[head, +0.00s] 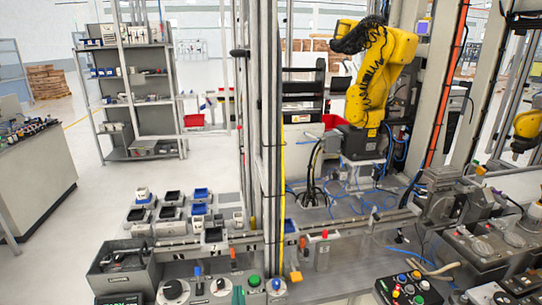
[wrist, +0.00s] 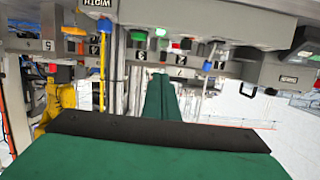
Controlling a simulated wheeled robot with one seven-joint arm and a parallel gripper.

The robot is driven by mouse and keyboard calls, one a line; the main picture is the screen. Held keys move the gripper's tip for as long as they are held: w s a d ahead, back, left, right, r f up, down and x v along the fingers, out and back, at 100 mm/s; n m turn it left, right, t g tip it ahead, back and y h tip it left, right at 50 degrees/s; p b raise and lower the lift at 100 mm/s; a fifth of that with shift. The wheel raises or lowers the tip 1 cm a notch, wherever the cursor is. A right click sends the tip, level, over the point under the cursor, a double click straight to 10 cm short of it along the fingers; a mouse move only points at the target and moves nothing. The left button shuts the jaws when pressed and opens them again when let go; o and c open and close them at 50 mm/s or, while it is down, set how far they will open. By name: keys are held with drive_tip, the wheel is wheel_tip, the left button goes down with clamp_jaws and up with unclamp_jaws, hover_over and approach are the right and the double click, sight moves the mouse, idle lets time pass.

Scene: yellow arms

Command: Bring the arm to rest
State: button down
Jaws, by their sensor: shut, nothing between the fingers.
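My gripper (wrist: 160,80) shows in the wrist view, with its green fingers pressed together in the middle and nothing between them. A black bar and a wide green part of my gripper fill the bottom of that view. The wrist picture looks upside down, with labelled panels and buttons along its top. My fingers point toward this panel area; I cannot tell how far apart they are. I cannot make out my arm or gripper clearly in the head view.
A workbench with small bins (head: 170,213), a grey box (head: 125,268) and a button box (head: 408,290) spans the front. A shelf (head: 140,85) is at back left. Floor (head: 75,215) at left is clear.

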drive_tip(key=s+d+f+m+h, duration=0.1)
drive_tip(key=s+d+f, duration=0.2)
drive_tip(key=s+f, duration=0.45)
drive_tip(key=s+d+f+m+h, duration=0.1)
drive_tip(key=s+d+f, duration=0.1)
drive_tip(key=s+f, duration=0.55)
drive_tip(key=s+d, duration=0.2)
drive_tip(key=s, duration=0.9)
drive_tip(key=s+d+h, duration=0.1)
drive_tip(key=s+d, duration=0.1)
drive_tip(key=s, duration=1)
drive_tip(key=shift+r, duration=0.4)
